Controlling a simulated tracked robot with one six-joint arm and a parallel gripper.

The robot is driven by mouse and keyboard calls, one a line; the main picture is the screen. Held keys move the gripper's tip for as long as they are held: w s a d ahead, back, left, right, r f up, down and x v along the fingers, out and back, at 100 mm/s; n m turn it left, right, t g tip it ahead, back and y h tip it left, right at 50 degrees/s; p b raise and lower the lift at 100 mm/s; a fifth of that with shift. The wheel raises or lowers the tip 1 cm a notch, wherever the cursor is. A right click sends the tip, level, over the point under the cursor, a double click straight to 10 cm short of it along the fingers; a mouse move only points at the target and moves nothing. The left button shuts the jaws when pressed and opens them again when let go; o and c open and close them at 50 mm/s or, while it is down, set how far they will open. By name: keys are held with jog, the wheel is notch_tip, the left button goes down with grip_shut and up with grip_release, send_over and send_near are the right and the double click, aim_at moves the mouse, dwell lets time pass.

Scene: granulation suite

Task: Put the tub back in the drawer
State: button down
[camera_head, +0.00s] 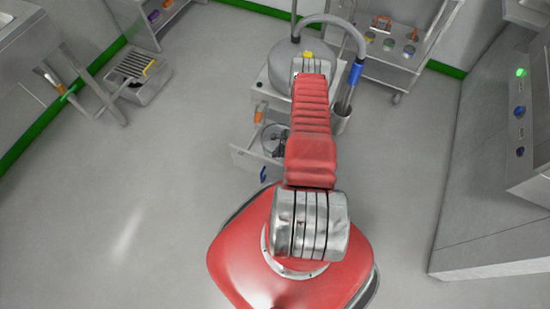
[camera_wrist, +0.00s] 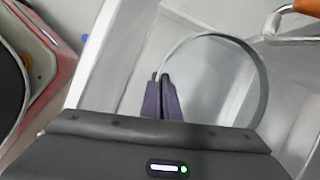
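A drawer (camera_head: 248,160) with a blue handle stands pulled out from the front of a pale cabinet in the head view. A round grey tub (camera_wrist: 262,85) shows in the wrist view, with the drawer's pale wall (camera_wrist: 98,62) to its left. My gripper (camera_wrist: 161,80) has its dark fingers together on the near-left part of the tub's thin rim. The tub appears inside or just over the drawer; I cannot tell whether it touches the bottom. My wrist body hides the tub's near side, and in the head view my arm hides the gripper.
An orange-handled metal item (camera_wrist: 295,38) is at the upper right of the wrist view. A grey vessel with a hose (camera_head: 283,62) tops the cabinet. A wheeled shelf (camera_head: 392,68) stands behind right, a grey console (camera_head: 495,240) at right. Floor at left is open.

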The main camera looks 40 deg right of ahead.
jog(key=shift+f, duration=0.2)
jog(key=shift+f, duration=1.9)
jog(key=c, duration=2.4)
grip_release()
jog(key=shift+c, duration=0.2)
jog(key=o, duration=0.4)
jog(key=shift+r, duration=0.1)
